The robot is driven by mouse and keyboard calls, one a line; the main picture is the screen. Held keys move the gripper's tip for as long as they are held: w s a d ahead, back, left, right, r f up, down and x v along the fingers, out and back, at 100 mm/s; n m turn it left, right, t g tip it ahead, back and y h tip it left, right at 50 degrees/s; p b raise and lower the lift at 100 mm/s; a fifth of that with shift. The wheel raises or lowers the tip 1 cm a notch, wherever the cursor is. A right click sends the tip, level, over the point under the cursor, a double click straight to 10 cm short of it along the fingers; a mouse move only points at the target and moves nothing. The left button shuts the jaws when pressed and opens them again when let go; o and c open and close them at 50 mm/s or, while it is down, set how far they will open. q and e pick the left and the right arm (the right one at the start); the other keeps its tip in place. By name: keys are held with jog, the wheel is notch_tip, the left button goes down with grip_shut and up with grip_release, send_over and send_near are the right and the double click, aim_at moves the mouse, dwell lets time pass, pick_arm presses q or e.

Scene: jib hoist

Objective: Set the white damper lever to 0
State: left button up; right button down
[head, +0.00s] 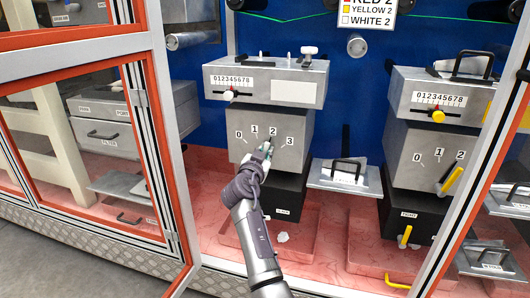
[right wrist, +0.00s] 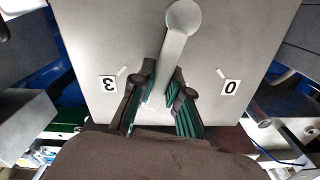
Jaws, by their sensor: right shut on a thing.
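The white damper lever (right wrist: 172,50) is on the front of a grey box (head: 302,124) marked 0, 1, 2 and 3. In the right wrist view the box appears upside down, and the lever runs from its round hub toward my fingers, leaning to the 3 side. My right gripper (head: 265,154) is shut on the lever, with one finger on each side, close to the 2 mark in the head view. The 0 label (head: 239,134) is at the left of the scale. My left gripper is not in view.
Above the box is a slider unit (head: 294,92) with a white knob. A similar box with a yellow lever (head: 452,181) stands at the right. A tray with a black handle (head: 347,170) sits between them. Orange-edged frames (head: 158,130) flank the opening.

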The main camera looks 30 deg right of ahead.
aim_at(251, 147)
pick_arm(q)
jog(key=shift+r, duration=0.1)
pick_arm(e)
jog(key=shift+w+a+r+n+b, duration=0.15)
jog(key=shift+w+a+n, duration=0.1)
jog(key=shift+n, duration=0.4)
jog(key=shift+w+a+n+b, duration=0.15)
jog(key=shift+w+n, duration=0.1)
jog(key=shift+n, duration=0.4)
jog(key=shift+w+a+n, duration=0.3)
jog(key=shift+w+n, duration=0.05)
jog(key=shift+n, duration=0.55)
jog(key=shift+w+a+n, duration=0.3)
jog(key=shift+n, duration=0.5)
jog(key=n, duration=0.1)
jog(key=w+n, duration=0.1)
jog(key=shift+a+f+n, duration=0.3)
jog(key=shift+a, duration=0.05)
jog(key=shift+w+a+f+n, duration=0.25)
jog(key=shift+w+n, duration=0.05)
jog(key=shift+n, duration=0.7)
jog(key=shift+w+a+f+n, duration=0.15)
jog(key=shift+f+n, duration=0.05)
jog(key=shift+n, duration=0.3)
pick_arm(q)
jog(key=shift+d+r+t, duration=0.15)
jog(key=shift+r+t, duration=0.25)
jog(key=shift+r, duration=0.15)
pick_arm(e)
jog(key=shift+n, duration=0.3)
